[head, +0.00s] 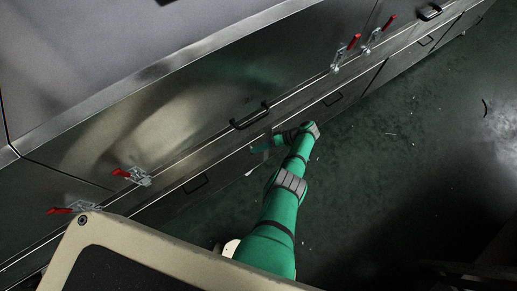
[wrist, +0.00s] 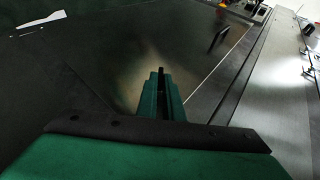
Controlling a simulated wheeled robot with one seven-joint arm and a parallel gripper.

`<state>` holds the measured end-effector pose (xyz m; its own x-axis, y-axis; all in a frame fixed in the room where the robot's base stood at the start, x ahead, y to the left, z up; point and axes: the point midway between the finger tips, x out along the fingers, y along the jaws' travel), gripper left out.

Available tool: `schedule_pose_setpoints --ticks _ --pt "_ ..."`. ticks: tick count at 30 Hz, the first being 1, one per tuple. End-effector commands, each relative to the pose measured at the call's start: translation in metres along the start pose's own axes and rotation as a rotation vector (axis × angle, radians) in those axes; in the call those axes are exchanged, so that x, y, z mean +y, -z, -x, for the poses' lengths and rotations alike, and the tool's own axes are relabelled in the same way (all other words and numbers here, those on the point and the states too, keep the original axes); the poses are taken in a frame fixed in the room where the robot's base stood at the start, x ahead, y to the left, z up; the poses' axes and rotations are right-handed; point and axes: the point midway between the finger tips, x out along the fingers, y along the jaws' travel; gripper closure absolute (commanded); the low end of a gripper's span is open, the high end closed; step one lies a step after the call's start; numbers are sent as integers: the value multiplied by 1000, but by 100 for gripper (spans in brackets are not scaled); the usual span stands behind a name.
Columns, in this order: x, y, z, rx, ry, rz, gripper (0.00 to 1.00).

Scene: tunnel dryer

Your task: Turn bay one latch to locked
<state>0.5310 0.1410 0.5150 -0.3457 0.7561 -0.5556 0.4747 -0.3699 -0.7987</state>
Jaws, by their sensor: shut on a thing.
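Red-handled toggle latches are mounted on the dryer's steel front: a left pair, one latch (head: 122,172) and another (head: 60,211), and a right pair, one latch (head: 352,42) and another (head: 388,22). I cannot tell which belongs to bay one. My gripper (head: 258,148) is low against the front, between the pairs and apart from all the latches. In the wrist view its green fingers (wrist: 160,95) are closed with a thin dark piece between them. What this piece is, I cannot make out.
A black bar handle (head: 250,116) is on the panel above my gripper; a handle also shows in the wrist view (wrist: 218,36). Smaller handles (head: 196,185) sit on the lower panels. Dark green floor (head: 390,150) lies open to the right, with small scraps on it.

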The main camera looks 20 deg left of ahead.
Motion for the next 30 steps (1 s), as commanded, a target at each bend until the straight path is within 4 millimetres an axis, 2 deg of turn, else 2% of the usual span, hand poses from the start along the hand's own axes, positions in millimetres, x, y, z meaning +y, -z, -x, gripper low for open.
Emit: schedule_pose_setpoints --ticks 5,6,7,8,16,20,30 --pt "-1 -1 -2 -3 2 0 100" --pt "-1 -1 -2 -3 2 0 83" --pt "-1 -1 -1 -3 2 0 76" --pt "0 -1 -1 -3 2 0 74" --pt "0 0 0 -1 0 0 74" --pt "0 0 8 0 0 0 74" --pt "0 0 67 1 -1 -1 74"
